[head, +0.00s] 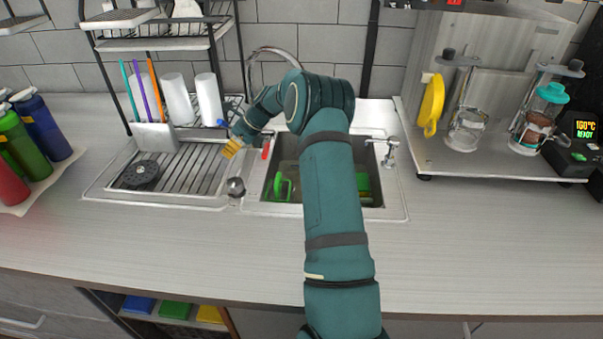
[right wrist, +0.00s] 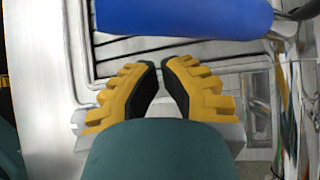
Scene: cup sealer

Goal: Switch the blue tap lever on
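The blue tap lever (head: 222,123) shows small at the left of the sink in the head view. In the right wrist view it is a large blue bar (right wrist: 185,16) across the top, just beyond my fingertips. My right gripper (head: 231,149) reaches over the sink from the right, with its yellow fingertips just below the blue lever. In the right wrist view the fingertips (right wrist: 160,68) are nearly together with nothing between them, and I see no contact with the lever. A red lever (head: 265,150) is right of the gripper. The chrome tap (head: 272,50) arches behind my arm. My left gripper is out of view.
My right arm covers part of the sink (head: 284,168), which holds green things. A dish rack (head: 160,40) with cups and utensils stands behind the drainboard (head: 110,192). Bottles (head: 45,130) stand at left, a shelf with jars (head: 465,130) at right. The front counter is clear.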

